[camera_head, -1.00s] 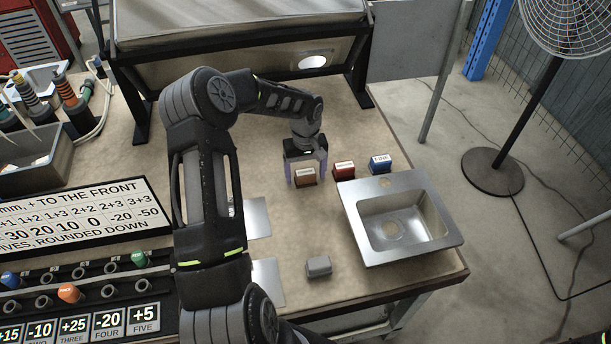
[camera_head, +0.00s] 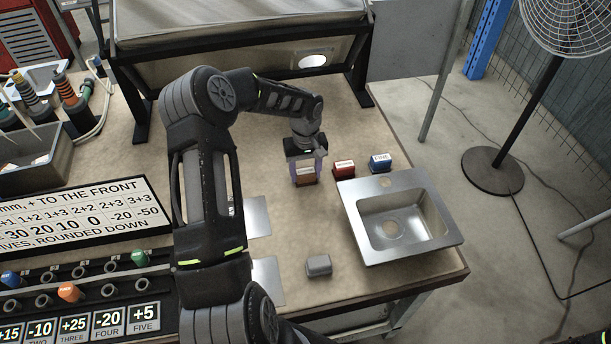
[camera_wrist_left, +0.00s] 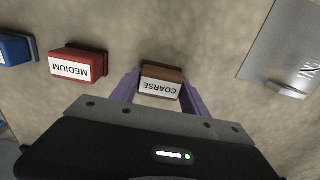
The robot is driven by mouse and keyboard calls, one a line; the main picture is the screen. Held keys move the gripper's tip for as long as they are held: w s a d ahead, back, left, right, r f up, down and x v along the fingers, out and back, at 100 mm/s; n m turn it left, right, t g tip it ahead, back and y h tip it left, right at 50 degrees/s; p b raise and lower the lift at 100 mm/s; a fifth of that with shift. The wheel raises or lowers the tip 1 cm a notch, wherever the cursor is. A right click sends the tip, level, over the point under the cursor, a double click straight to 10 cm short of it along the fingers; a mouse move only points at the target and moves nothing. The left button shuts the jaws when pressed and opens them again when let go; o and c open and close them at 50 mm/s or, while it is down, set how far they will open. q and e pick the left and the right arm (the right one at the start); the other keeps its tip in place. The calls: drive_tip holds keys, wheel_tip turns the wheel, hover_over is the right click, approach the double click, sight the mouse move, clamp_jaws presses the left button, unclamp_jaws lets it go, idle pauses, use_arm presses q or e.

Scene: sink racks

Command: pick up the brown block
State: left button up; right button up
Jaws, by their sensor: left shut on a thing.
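The brown block (camera_head: 306,176) stands on the table left of the red block. In the left wrist view the brown block (camera_wrist_left: 161,81) carries a white label reading COARSE. My left gripper (camera_head: 305,172) is shut on it, with one purple finger on each side in the left wrist view (camera_wrist_left: 158,92). The block appears at or close to the table top; I cannot tell whether it is clear of it. My right gripper does not show.
A red block (camera_head: 344,170) labelled MEDIUM and a blue block (camera_head: 380,162) stand to the right. A metal sink (camera_head: 440,238) lies in front of them. A grey block (camera_head: 318,266) and metal plates (camera_head: 257,217) lie nearer. A sign (camera_head: 75,222) is at left.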

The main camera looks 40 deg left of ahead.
sight(305, 170)
use_arm(q)
drive_tip(key=c, duration=0.4)
wheel_tip(305, 170, up, 9)
drive_tip(key=shift+f+b, duration=0.1)
drive_tip(key=shift+b, duration=0.95)
drive_tip(key=shift+r, duration=0.6)
